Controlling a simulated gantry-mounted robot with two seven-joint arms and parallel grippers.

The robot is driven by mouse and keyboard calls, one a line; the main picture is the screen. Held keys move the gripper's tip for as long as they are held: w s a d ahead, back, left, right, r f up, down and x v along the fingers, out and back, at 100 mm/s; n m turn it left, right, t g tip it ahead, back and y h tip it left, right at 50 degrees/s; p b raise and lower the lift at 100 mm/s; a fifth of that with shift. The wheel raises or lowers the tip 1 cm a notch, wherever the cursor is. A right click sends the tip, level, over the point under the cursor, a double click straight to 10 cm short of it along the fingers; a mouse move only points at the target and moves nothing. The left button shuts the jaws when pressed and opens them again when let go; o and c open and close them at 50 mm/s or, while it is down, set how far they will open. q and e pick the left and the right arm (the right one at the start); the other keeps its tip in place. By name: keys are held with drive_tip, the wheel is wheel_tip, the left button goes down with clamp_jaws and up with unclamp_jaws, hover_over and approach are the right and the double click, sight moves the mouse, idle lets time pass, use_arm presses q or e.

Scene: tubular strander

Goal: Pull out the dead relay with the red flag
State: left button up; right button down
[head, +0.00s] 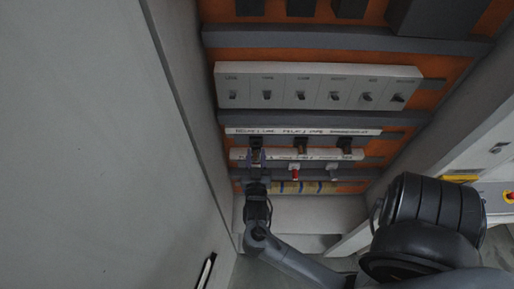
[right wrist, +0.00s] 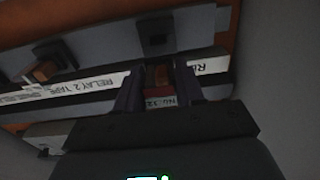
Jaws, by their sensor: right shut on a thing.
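My right gripper (head: 257,158) is up at the left end of the relay row in the head view. In the right wrist view its two dark fingers (right wrist: 158,88) are shut on a small relay (right wrist: 158,77) with a brown-red body and a pale printed label. A dark socket (right wrist: 155,37) shows bare beyond the fingertips, and the relay appears apart from it. The same socket (head: 256,141) shows just above the gripper in the head view. A flag cannot be told clearly from the reddish part. My left gripper is not in view.
Another relay (right wrist: 42,71) sits beside it in the wrist view. The relay label strip (head: 303,131) runs below a panel of several switches (head: 318,86). A red-tipped part (head: 295,173) hangs on the lower strip. A large cabinet wall (head: 95,140) stands close at left.

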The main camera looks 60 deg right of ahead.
drive_tip(key=a+f, duration=0.1)
drive_tip(key=s+a, duration=0.1)
drive_tip(key=shift+a+f+g, duration=0.3)
drive_tip(key=shift+a+f, duration=0.05)
drive_tip(key=shift+f, duration=0.05)
drive_tip(key=shift+d, duration=0.1)
drive_tip(key=shift+b+x, duration=0.3)
drive_tip(key=shift+x, duration=1.4)
